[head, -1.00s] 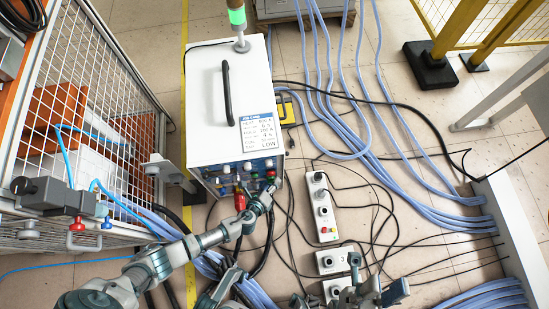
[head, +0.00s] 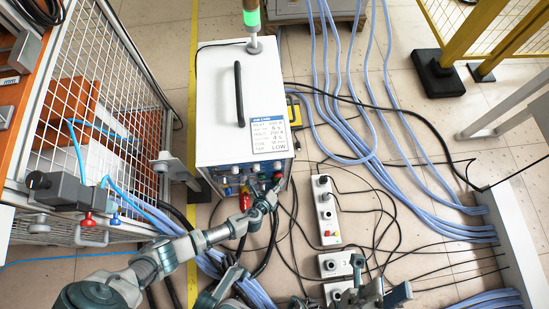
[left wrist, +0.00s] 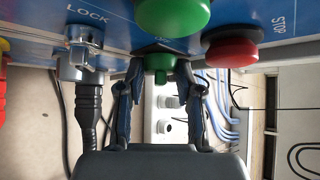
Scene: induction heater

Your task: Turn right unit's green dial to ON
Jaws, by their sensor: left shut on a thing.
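The white heater unit (head: 222,95) stands on the floor with its blue front panel facing me. In the left wrist view, a green dial (left wrist: 160,64) sits under the panel edge, below a large green button (left wrist: 172,14). My left gripper (left wrist: 160,80) is shut on the green dial, one finger on each side of it. In the head view my left gripper (head: 272,192) is at the right part of the panel and hides some controls. My right gripper (head: 376,284) is at the bottom edge, apart from the unit, its fingers spread and empty.
In the left wrist view, a red STOP button (left wrist: 232,50) is right of the dial and a LOCK connector (left wrist: 82,58) left. A mesh cage (head: 95,130) stands left. Power strips (head: 326,210), black cables and blue hoses (head: 400,180) cover the floor at right.

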